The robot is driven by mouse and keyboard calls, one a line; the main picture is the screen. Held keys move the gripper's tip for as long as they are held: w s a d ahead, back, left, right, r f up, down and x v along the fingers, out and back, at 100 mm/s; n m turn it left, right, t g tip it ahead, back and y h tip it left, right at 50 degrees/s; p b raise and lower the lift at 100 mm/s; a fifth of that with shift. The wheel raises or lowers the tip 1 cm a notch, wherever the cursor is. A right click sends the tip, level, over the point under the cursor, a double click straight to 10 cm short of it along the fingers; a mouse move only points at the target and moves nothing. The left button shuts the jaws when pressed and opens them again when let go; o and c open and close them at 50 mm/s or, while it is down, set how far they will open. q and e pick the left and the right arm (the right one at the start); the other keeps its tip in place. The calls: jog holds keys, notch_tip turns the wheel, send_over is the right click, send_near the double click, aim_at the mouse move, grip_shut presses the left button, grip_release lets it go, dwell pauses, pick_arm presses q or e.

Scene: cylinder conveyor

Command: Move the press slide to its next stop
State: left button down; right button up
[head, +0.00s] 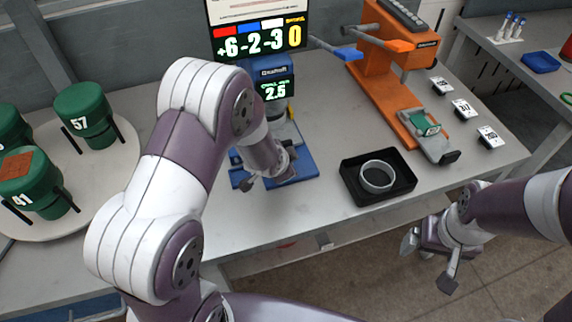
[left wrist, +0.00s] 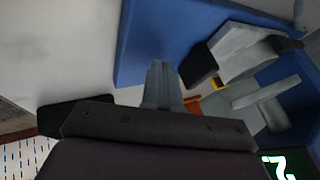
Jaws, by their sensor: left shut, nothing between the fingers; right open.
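The orange press (head: 385,70) stands at the right of the table with a blue-tipped lever. Its grey press slide (head: 436,146) carries a green piece (head: 425,123) and has a black end block towards the table's front. My left gripper (head: 252,180) is shut and empty, well left of the press, at the blue base of a display device. Its closed fingers show in the left wrist view (left wrist: 162,85) beside that blue base. Contact there cannot be told. My right gripper (head: 428,262) is open and empty, beyond the table's front edge and below the slide.
The blue device (head: 275,88) reads 2.5. A black tray (head: 350,180) with a grey ring (head: 377,177) lies between it and the slide. Several numbered white tags (head: 463,109) lie right of the press. Green cylinders (head: 84,115) stand on a round plate at left.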

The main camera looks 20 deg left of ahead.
pick_arm(q)
jog(key=v, duration=1)
jog(key=s+a+n+g, duration=0.2)
jog(key=s+n+g, duration=0.4)
jog(key=s+n, duration=0.3)
jog(key=s+r, duration=0.1)
jog(key=s, duration=0.3)
jog(key=shift+s+n+y, duration=0.2)
jog(key=shift+n+y, duration=0.1)
jog(key=shift+n, duration=0.1)
